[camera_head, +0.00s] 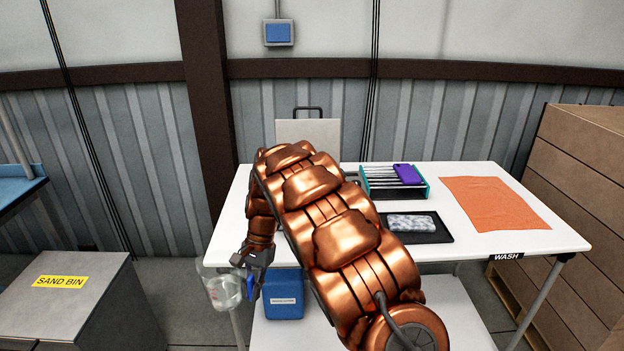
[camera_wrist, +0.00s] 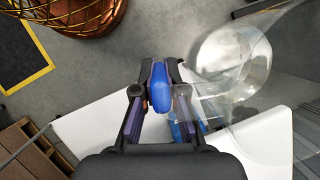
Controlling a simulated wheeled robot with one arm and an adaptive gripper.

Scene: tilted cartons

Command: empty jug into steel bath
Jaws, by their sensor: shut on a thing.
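A clear jug (camera_head: 222,291) with a blue handle hangs off the table's front left corner in the head view. It looks roughly upright, perhaps slightly tilted, and seems to hold clear liquid low down. My gripper (camera_head: 251,286) is shut on its handle. In the wrist view the blue handle (camera_wrist: 160,88) sits between the fingers, and the see-through jug body (camera_wrist: 232,55) is to their right. I cannot make out a steel bath in either view; my arm covers the middle and left of the table.
The white table (camera_head: 540,238) carries a teal rack (camera_head: 422,187), a dark tray (camera_head: 440,236) and an orange cloth (camera_head: 495,204). A blue container (camera_head: 284,296) stands below. A sand bin (camera_head: 65,300) is at left, stacked cartons (camera_head: 590,190) at right.

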